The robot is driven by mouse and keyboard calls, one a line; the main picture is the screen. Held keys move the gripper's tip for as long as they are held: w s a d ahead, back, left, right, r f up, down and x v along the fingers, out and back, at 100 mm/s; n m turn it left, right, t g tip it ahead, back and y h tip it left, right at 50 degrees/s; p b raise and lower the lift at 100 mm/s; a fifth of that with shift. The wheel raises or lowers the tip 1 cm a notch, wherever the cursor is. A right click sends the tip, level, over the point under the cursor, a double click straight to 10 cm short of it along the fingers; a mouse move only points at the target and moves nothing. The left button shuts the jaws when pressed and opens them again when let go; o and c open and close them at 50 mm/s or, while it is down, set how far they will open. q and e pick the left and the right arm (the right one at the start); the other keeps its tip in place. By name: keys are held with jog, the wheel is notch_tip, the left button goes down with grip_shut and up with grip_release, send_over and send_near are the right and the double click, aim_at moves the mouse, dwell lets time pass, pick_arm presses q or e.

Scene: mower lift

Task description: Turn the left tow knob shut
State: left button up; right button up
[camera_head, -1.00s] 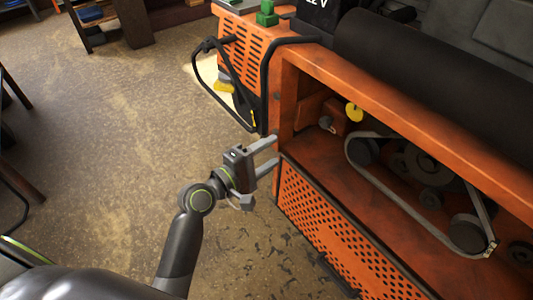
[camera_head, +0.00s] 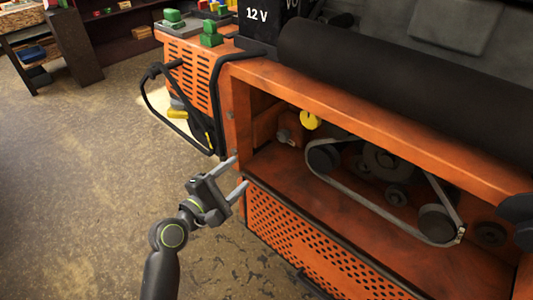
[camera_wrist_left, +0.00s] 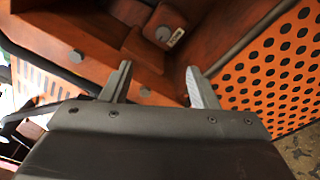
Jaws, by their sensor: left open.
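The open bay of the orange mower holds a small grey knob (camera_head: 284,136) on a bracket at its left end, with a round yellow piece (camera_head: 310,120) beside it; I cannot tell for certain which is the left tow knob. My left gripper (camera_head: 241,172) is open and empty, its two fingers pointing at the bay's left front corner post, outside and below the knob. In the left wrist view, the fingers (camera_wrist_left: 158,68) stand apart, with orange frame behind them and a grey knob with a pale tag (camera_wrist_left: 165,33) farther up. My right gripper is not in view.
The bay's front rim (camera_head: 380,125) and left post bound the opening. A belt (camera_head: 365,195) on pulleys fills the bay's right part. A perforated orange panel (camera_head: 300,235) lies below. A black cable (camera_head: 165,115) hangs at the left. The floor at left is clear.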

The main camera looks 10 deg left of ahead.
pick_arm(q)
jog(key=w+f+n+b, duration=0.1)
jog(key=f+n, duration=0.1)
jog(key=n, duration=0.1)
jog(key=b, duration=0.2)
send_near(281, 138)
jog(key=x, duration=0.7)
jog(key=shift+w+d, duration=0.6)
jog(key=shift+w, duration=0.25)
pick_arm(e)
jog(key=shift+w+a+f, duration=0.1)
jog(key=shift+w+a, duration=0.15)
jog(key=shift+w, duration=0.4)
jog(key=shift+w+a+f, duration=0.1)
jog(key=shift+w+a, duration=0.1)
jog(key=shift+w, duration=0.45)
pick_arm(q)
jog(key=c, duration=1)
